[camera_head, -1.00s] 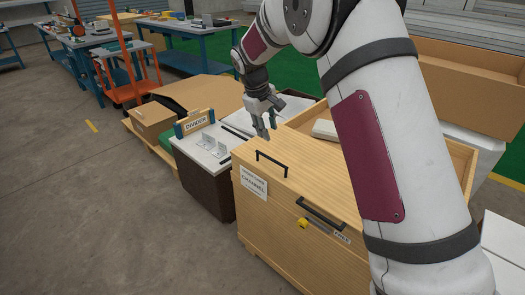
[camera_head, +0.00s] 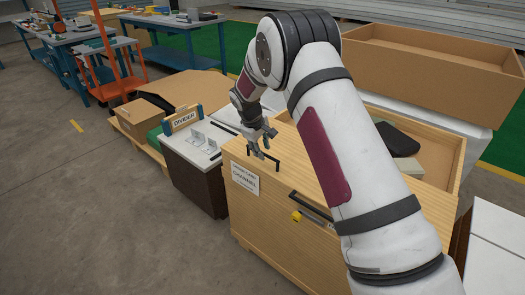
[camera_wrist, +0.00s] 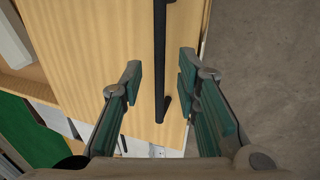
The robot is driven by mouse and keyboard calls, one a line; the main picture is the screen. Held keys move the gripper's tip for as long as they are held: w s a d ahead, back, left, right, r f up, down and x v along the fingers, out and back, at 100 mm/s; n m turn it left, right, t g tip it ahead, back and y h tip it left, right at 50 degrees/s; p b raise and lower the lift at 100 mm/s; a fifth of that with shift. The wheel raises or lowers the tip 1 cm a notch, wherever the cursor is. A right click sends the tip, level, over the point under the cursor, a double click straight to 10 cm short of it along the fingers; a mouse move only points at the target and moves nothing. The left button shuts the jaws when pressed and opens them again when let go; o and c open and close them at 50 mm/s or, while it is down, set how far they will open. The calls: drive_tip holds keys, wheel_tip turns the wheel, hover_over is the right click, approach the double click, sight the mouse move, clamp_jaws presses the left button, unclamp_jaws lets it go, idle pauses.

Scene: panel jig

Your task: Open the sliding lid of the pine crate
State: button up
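The pine crate (camera_head: 262,210) stands at the middle of the head view, with a label on its front. Its light wooden lid (camera_head: 290,178) covers the near left part of the top; the right part shows open. A black bar handle (camera_head: 278,164) stands on the lid and runs lengthwise through the wrist view (camera_wrist: 160,55). My gripper (camera_head: 262,153) is over the lid at this handle. In the wrist view my gripper (camera_wrist: 160,75) is open, one finger on each side of the bar, with visible gaps. My arm hides part of the lid.
A second black handle (camera_head: 309,206) and a yellow piece (camera_head: 296,216) are on the crate's front. A dark item (camera_head: 398,141) lies in the crate's open part. A white-topped box with a divider sign (camera_head: 182,119) stands close at left. Floor at front left is clear.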

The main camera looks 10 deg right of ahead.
drive_tip(key=shift+w+d+f, duration=0.1)
drive_tip(key=shift+d+f, duration=0.05)
drive_tip(key=shift+f, duration=0.4)
clamp_jaws()
drive_tip(key=c, duration=0.6)
unclamp_jaws()
drive_tip(key=o, duration=0.6)
drive_tip(key=shift+f, duration=0.1)
